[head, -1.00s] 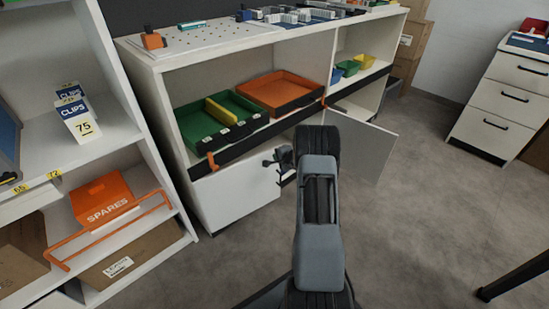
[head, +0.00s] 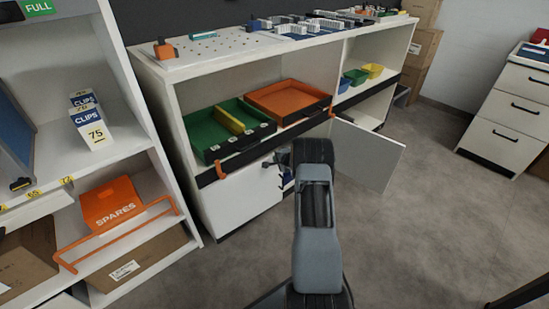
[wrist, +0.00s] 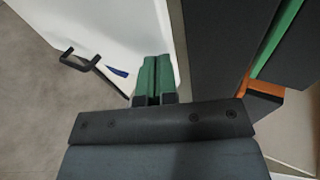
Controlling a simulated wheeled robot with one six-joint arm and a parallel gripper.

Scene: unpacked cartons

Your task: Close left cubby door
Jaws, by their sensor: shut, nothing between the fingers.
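The left cubby door (head: 240,196) is a white panel low on the cabinet in the head view. Its right edge stands out from the cabinet front, so it looks ajar. My gripper (head: 278,159) is at the door's upper right edge; my arm hides part of the opening. In the wrist view, the green-padded fingers (wrist: 156,80) are shut with nothing between them. They lie over or close to a white panel (wrist: 100,25), apparently this door, with a black handle (wrist: 78,60). I cannot tell whether they touch it.
The right cubby door (head: 368,154) stands wide open. Green (head: 205,150) and orange (head: 290,98) trays sit on the shelf above, behind a dark rail with orange clips. An orange SPARES box (head: 112,203) is in the left rack. Floor to the right is clear.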

